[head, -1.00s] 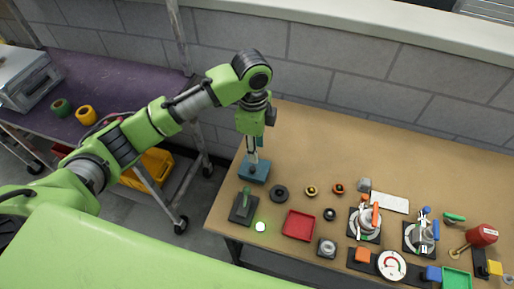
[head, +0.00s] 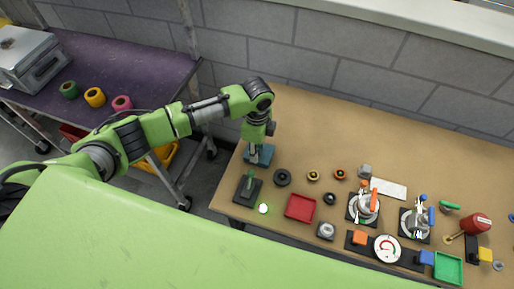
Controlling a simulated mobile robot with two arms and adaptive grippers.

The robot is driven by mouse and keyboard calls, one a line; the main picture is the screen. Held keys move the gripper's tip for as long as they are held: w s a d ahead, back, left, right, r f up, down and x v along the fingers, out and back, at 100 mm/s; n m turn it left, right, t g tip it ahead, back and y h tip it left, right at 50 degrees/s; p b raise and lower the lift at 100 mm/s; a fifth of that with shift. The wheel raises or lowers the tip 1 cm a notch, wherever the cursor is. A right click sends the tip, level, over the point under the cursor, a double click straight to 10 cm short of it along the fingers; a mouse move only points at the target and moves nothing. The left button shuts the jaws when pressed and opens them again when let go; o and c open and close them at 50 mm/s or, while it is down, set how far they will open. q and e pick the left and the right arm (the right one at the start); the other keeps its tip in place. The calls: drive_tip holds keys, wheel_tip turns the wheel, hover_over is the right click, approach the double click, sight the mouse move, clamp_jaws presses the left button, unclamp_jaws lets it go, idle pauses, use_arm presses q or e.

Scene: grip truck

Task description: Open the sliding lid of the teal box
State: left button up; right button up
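The teal box (head: 266,155) sits near the left end of the wooden table, toward the back edge. My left gripper (head: 252,146) points down onto the top of the box, with its fingertips at or very near the lid. The fingers partly cover the top, so I cannot tell whether the lid has slid or whether the fingers touch it. The fingers are too small to tell open from shut. My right gripper is not in view.
A dark block with a green handle (head: 248,186), a black ring (head: 282,177) and a red tray (head: 300,207) are close to the box. Clamps and a gauge (head: 387,249) stand further right. The table's back middle is clear. A purple table (head: 120,65) stands at left.

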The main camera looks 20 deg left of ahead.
use_arm(q)
drive_tip(key=shift+f, duration=0.3)
clamp_jaws()
drive_tip(key=w+b, duration=0.1)
drive_tip(key=w, duration=0.1)
drive_tip(key=w+b, duration=0.3)
drive_tip(key=w, duration=0.2)
drive_tip(key=shift+d+f+b, duration=0.15)
drive_tip(key=shift+f+b, duration=0.1)
drive_tip(key=shift+b, duration=0.05)
drive_tip(key=shift+w+r, duration=0.1)
drive_tip(key=shift+w, duration=0.15)
drive_tip(key=shift+r, duration=0.15)
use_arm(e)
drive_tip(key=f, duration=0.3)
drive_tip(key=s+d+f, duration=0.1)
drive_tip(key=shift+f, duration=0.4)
use_arm(q)
unclamp_jaws()
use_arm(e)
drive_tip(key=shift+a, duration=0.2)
